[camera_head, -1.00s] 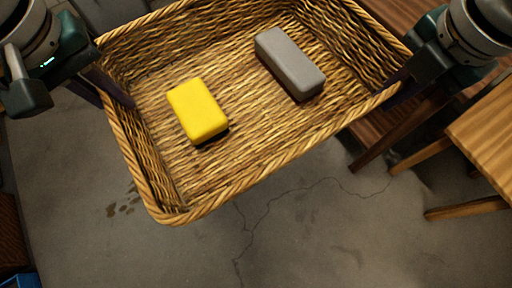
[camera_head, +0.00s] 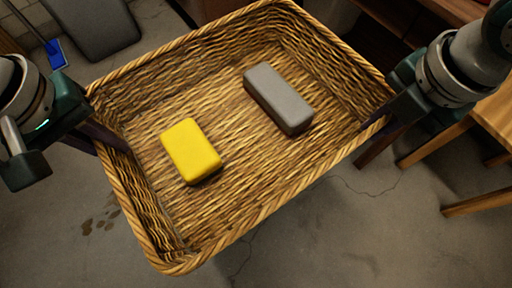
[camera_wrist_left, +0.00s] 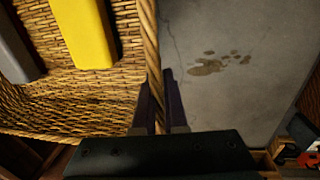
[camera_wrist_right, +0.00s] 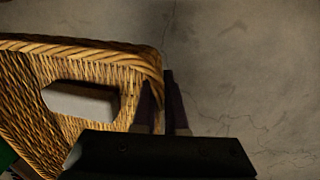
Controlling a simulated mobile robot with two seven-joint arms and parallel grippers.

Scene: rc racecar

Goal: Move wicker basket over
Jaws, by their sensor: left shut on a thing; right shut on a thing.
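The wicker basket (camera_head: 170,258) is held up above the concrete floor between my two grippers. A yellow block (camera_head: 191,150) and a grey block (camera_head: 278,98) lie apart on its bottom. My left gripper (camera_head: 112,142) is shut on the basket's left wall; the left wrist view shows its fingers (camera_wrist_left: 160,100) on either side of the rim. My right gripper (camera_head: 388,108) is at the right wall, partly hidden. In the right wrist view its fingers (camera_wrist_right: 165,105) are shut on the rim near a corner. The grey block also shows there (camera_wrist_right: 82,100).
A wooden table or stool (camera_head: 485,120) stands at the right, close to my right arm. Dark wooden furniture (camera_head: 430,25) is behind it. A grey panel (camera_head: 95,25) and a blue object (camera_head: 55,53) are at the upper left. The floor (camera_head: 330,235) in front is clear.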

